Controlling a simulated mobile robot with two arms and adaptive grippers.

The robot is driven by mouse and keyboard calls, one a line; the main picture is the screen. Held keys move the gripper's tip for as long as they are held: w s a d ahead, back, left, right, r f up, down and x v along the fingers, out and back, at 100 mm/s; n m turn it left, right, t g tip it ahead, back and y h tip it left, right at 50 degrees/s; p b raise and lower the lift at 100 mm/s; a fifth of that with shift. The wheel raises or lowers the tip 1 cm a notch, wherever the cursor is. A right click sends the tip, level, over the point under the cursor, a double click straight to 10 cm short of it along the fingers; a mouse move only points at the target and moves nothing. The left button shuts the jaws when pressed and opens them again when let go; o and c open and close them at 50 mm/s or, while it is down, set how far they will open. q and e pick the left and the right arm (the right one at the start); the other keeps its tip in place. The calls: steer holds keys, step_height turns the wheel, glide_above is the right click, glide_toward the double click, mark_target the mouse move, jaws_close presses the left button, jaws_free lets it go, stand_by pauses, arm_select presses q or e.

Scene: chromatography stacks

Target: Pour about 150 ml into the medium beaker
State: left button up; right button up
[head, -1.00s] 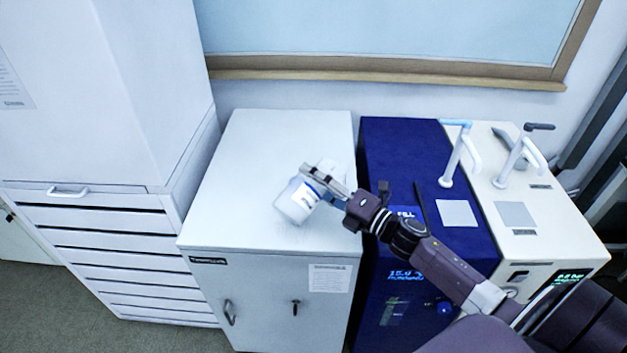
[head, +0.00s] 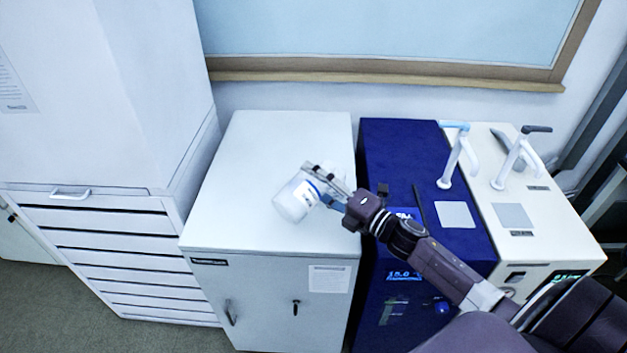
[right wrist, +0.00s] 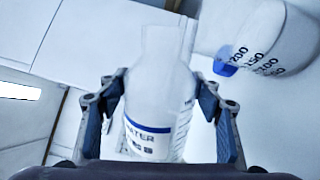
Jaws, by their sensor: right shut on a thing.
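My right gripper (head: 322,184) is shut on a white bottle (head: 292,201) above the top of the white cabinet. The bottle is tilted. In the right wrist view, the bottle (right wrist: 155,95) sits between the two fingers, with a dark blue band and the word WATER on its label. A pale beaker (right wrist: 290,35) with printed volume marks and a blue patch shows at the upper right of that view, beside the bottle. I cannot tell whether liquid is flowing. My left gripper is not in view.
The white cabinet (head: 245,150) has free room on its left and back top. A dark blue unit (head: 395,150) and a cream unit (head: 560,215) with taps stand to its right. A drawer cabinet (head: 110,235) stands to the left. A framed panel is on the wall behind.

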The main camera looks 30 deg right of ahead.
steer(key=shift+r+m, duration=0.4)
steer(key=shift+r+p, duration=0.1)
steer(key=shift+p, duration=0.3)
steer(key=shift+m, duration=0.3)
steer(key=shift+d+r+m+p, duration=0.1)
steer(key=shift+r+m+p, duration=0.25)
steer(key=shift+p, duration=0.2)
steer(key=shift+f, duration=0.1)
